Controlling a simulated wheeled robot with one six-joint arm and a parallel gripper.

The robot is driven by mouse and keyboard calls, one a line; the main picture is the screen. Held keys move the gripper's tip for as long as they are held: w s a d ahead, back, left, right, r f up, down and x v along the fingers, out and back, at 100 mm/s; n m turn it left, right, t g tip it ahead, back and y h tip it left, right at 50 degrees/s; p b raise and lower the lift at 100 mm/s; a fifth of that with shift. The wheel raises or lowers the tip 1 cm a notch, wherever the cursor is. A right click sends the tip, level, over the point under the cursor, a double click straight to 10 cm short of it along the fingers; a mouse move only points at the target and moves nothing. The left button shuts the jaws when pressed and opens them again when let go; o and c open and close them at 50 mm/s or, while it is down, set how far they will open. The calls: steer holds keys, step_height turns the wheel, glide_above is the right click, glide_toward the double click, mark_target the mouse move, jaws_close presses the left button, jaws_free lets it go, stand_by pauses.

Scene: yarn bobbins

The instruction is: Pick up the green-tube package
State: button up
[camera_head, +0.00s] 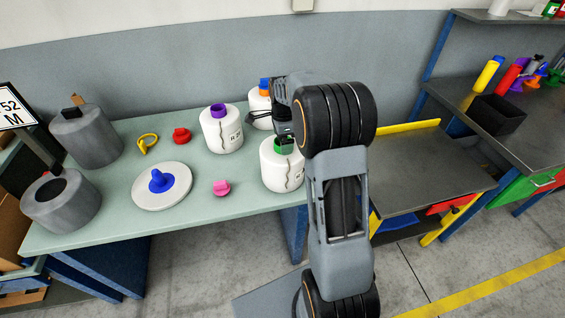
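The green-tube package is a white yarn bobbin (278,176) with a green tube (284,147) at its top. It stands upright near the right end of the pale green table (120,222). My gripper (284,136) is right over the green tube, at or just above its rim. My arm comes in from the right and hides part of the package's right side. I cannot tell whether the fingers touch the tube, or whether they are open or shut.
White bobbins with a purple tube (218,111) and an orange tube (265,92) stand close behind. A pink piece (221,188), a white disc with a blue cone (158,182) and grey cylinders (88,137) are to the left. A dark workbench (425,175) is at the right.

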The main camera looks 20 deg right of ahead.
steer(key=shift+f, duration=0.8)
steer(key=c, duration=1.7)
steer(key=shift+w+r, duration=0.1)
steer(key=shift+r, duration=0.05)
jaws_close()
